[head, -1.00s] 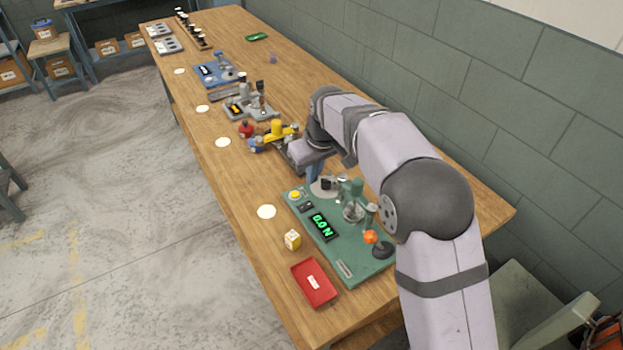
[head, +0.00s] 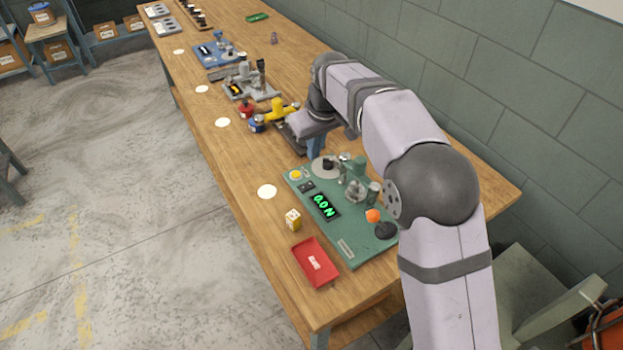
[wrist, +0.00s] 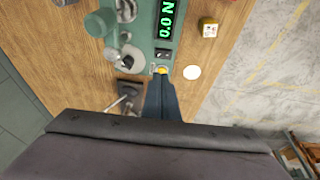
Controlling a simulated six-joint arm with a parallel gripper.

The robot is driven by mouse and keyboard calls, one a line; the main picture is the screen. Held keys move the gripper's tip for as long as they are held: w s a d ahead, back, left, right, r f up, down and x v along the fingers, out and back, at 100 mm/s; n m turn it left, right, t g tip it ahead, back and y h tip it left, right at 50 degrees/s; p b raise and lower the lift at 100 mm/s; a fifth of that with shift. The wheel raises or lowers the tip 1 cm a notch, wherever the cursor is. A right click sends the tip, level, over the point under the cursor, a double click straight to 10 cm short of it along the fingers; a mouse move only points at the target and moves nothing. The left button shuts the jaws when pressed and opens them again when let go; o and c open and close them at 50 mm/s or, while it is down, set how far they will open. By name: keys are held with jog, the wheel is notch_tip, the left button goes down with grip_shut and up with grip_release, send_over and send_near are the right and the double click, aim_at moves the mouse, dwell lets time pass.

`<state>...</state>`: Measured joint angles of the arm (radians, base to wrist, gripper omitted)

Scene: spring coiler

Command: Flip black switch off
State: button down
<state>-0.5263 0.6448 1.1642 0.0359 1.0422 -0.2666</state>
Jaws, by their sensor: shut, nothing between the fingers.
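A small black switch (head: 306,187) sits on the green spring machine's base plate (head: 350,240), beside a yellow button (head: 295,174). In the wrist view, the switch (wrist: 163,55) lies just beyond the yellow button (wrist: 161,70); which way it is flipped is too small to tell. My gripper (wrist: 160,80) is shut and empty. In the wrist view its blue-grey fingertips appear close to the yellow button, on the near side of the switch. In the head view my gripper (head: 315,148) is behind the machine's far end, its tips partly hidden; contact cannot be told.
The machine's display (head: 323,206) reads 0.0 N in green. A grey disc (head: 320,171), an orange knob (head: 373,215) and posts stand on the plate. A red tray (head: 315,262) and a yellow-white cube (head: 293,219) lie in front. A yellow-topped device (head: 280,110) is behind.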

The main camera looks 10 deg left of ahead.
jog(key=p, duration=0.5)
send_over(310, 185)
jog(key=s, duration=0.1)
jog(key=f, duration=1.2)
jog(key=shift+d, duration=0.3)
jog(key=shift+x, duration=0.8)
jog(key=shift+s+d, duration=0.1)
jog(key=shift+d, duration=0.1)
jog(key=shift+f, duration=0.1)
